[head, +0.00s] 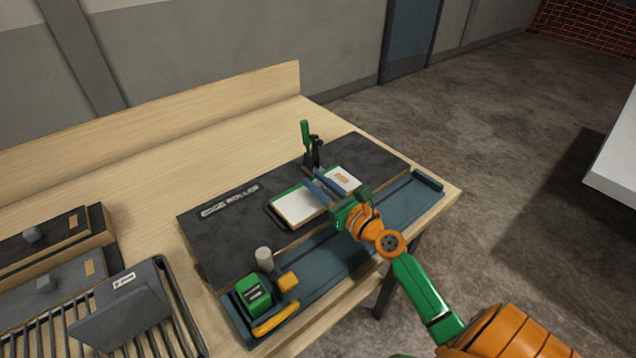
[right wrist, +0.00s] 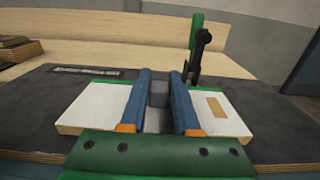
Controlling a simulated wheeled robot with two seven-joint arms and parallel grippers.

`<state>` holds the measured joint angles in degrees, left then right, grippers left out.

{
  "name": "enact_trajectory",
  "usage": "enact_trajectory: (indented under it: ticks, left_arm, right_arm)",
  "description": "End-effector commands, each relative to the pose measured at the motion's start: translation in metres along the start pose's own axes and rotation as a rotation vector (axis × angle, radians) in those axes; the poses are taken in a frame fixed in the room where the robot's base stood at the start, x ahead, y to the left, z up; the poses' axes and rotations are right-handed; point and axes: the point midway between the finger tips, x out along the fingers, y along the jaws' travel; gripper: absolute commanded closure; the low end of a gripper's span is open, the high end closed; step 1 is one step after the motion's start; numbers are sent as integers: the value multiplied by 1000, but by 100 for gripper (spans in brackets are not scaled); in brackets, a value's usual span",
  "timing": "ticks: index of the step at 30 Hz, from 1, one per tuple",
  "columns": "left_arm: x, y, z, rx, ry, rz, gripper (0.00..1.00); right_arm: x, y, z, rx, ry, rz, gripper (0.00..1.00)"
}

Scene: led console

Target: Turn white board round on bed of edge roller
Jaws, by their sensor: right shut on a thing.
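The white board (head: 298,207) lies flat on the dark bed of the edge roller (head: 225,235). A green strip runs along its far edge and a tan label is near its right end; both also show on the board in the right wrist view (right wrist: 95,106). My right gripper (head: 322,188) reaches over the board's middle from the near side. Its blue fingers (right wrist: 160,100) are shut on a grey block (right wrist: 157,98) at the board's middle, and they hide part of the board. My left gripper is not in view.
A green-handled clamp (head: 306,135) stands behind the board. A green unit (head: 254,293), a pale roller (head: 264,258) and a yellow handle (head: 276,318) sit at the near left of the bed. A slatted rack (head: 180,310) and dark boards (head: 45,235) are at left.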

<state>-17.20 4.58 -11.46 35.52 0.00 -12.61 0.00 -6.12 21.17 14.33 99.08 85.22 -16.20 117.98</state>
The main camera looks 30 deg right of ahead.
Motion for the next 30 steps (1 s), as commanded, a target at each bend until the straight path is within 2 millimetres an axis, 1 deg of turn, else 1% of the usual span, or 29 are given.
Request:
enact_trajectory:
  ticks: [30]
  left_arm:
    - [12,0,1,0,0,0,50]
  right_arm:
    - [0,0,-12,0,-1,0,100]
